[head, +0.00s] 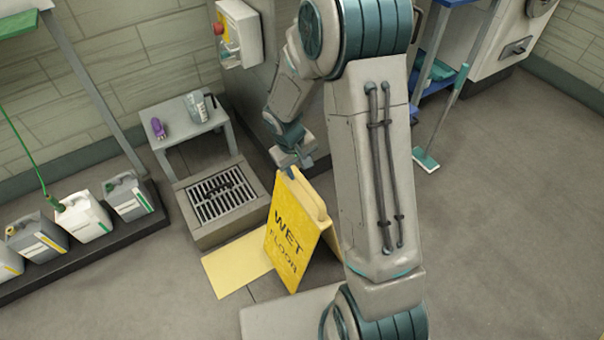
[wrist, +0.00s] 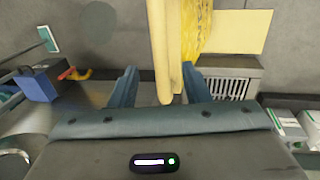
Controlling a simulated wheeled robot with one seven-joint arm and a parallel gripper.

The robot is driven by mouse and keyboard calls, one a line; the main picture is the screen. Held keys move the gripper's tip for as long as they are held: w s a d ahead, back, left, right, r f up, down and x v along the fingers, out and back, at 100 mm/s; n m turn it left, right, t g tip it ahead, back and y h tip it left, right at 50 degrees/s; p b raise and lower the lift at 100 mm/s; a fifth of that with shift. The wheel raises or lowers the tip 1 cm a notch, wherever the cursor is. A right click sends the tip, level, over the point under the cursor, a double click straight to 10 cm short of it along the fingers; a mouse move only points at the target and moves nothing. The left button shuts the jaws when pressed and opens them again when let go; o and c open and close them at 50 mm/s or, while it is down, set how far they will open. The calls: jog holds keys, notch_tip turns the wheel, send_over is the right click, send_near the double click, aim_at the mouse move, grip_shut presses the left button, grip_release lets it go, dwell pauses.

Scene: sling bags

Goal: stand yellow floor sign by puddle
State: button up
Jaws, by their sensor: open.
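The yellow floor sign (head: 290,236), marked "WET FLOOR", stands upright on the floor with its two panels spread. It is right of the floor drain. My gripper (head: 292,165) is at its top edge. In the wrist view, the open fingers of my gripper (wrist: 160,82) lie on either side of the sign's top (wrist: 173,78), with a gap on the left; contact on the right finger is unclear. A dark round patch (wrist: 98,14) on the floor, possibly the puddle, shows in the wrist view. My arm hides part of the sign in the head view.
A pale yellow rectangle (head: 236,263) lies flat beside the sign. The drain grate (head: 222,191) sits in a raised block. A small table (head: 188,124) holds a jug (head: 198,105). Jerrycans (head: 82,217) line a low shelf at left.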

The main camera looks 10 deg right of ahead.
jog(key=s+d+r+m, duration=0.2)
jog(key=s+r, duration=0.5)
jog(key=r, duration=0.6)
jog(key=s+r+m+y, duration=0.1)
jog(key=s+r, duration=0.2)
jog(key=s, duration=0.3)
jog(key=s+r+t+y, duration=0.1)
jog(key=s+r, duration=0.2)
jog(key=s, duration=0.3)
jog(key=shift+s+a+r+m, duration=0.15)
jog(key=shift+s+r+m, duration=0.15)
jog(key=shift+m, duration=0.1)
